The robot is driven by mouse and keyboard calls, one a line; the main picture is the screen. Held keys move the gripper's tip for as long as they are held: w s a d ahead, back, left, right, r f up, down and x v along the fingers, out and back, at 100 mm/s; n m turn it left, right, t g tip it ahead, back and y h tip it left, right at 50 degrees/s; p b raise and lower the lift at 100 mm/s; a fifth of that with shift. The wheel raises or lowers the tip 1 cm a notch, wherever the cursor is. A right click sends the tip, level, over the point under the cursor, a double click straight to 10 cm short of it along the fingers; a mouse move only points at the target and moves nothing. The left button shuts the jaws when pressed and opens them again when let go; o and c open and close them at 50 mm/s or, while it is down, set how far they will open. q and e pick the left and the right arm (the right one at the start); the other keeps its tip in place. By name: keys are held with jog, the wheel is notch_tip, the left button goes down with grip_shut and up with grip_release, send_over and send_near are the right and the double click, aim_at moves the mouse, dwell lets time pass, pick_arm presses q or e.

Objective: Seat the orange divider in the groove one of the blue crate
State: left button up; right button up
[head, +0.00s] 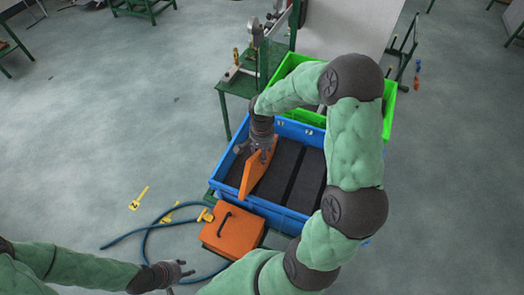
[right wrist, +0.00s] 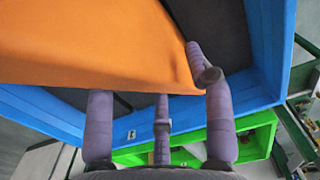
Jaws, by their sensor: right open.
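The orange divider (head: 257,176) is in the left part of the blue crate (head: 275,214), slanted across the dark inside. In the right wrist view the divider (right wrist: 90,45) fills the upper left, with the blue crate's wall (right wrist: 275,50) to its right. My right gripper (head: 259,152) is open at the divider's upper end, its fingers close to the edge. Whether they touch it is unclear. The divider's lower edge and groove one cannot be made out. My left gripper (head: 182,270) is open and empty, low in the head view, left of the orange box.
A green crate (head: 290,66) stands behind the blue one. An orange box (head: 232,232) with a black handle is in front, beside a blue hose (head: 145,240) and yellow markers (head: 139,198). My right arm covers the blue crate's right side.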

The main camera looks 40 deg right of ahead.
notch_tip(320, 180, up, 11)
jog(key=shift+s+d, duration=0.25)
jog(key=shift+d, duration=0.15)
jog(key=shift+f, duration=0.1)
dwell(0.4)
